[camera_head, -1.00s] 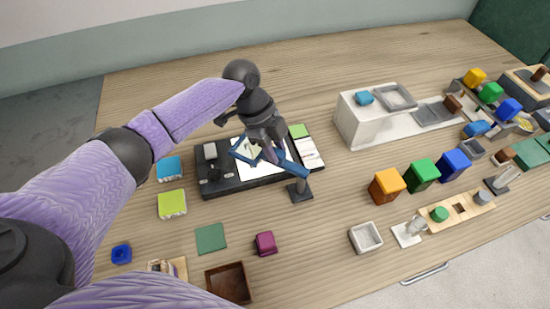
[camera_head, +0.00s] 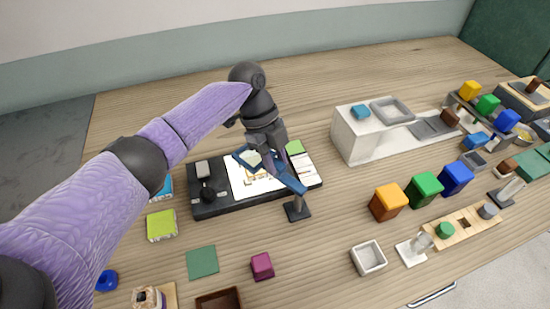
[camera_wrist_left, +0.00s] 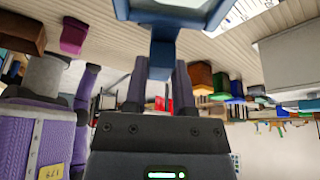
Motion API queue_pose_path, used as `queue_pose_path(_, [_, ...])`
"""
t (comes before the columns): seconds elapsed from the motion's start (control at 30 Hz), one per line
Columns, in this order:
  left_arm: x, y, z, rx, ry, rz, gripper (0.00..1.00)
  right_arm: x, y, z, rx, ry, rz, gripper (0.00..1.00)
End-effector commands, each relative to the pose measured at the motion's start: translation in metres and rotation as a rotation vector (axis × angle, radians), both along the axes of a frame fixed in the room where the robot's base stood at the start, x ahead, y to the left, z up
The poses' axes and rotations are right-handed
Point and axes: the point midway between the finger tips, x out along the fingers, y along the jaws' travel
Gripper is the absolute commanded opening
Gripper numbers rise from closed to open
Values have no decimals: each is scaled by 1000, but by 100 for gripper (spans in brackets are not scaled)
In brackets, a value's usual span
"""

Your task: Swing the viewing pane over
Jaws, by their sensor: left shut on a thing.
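The viewing pane (camera_head: 252,160) is a small blue-framed window on a blue arm (camera_head: 286,176), carried by a grey post on a dark foot (camera_head: 297,211). It hangs over the white sheet of the black-edged board (camera_head: 215,204). My left gripper (camera_head: 274,153) comes down from behind it and covers part of the frame. In the left wrist view its fingers (camera_wrist_left: 160,85) are shut on the pane's blue tab, and the framed window (camera_wrist_left: 172,8) shows just beyond the tips. My right gripper is not visible.
A white block with a tray (camera_head: 355,133) stands to the right. Orange (camera_head: 388,203), green (camera_head: 424,189) and blue (camera_head: 456,179) blocks stand in front of it. A magenta block (camera_head: 262,266) and green square (camera_head: 202,262) lie nearer.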

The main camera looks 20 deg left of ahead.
Motion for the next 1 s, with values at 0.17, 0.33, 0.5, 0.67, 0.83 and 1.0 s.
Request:
queue_pose_path(0.17, [0,0,0,1,1,1,53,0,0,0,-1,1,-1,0])
queue_pose_path(0.33, [0,0,0,1,0,1,68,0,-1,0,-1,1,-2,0])
queue_pose_path(0.5, [0,1,1,1,0,2,68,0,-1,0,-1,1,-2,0])
queue_pose_path(0.67, [5,10,28,1,-3,3,68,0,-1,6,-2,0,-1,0])
queue_pose_path(0.83, [11,25,68,0,-2,3,68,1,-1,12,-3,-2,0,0])
queue_pose_path(1.0, [15,34,89,1,-1,1,68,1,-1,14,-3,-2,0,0])
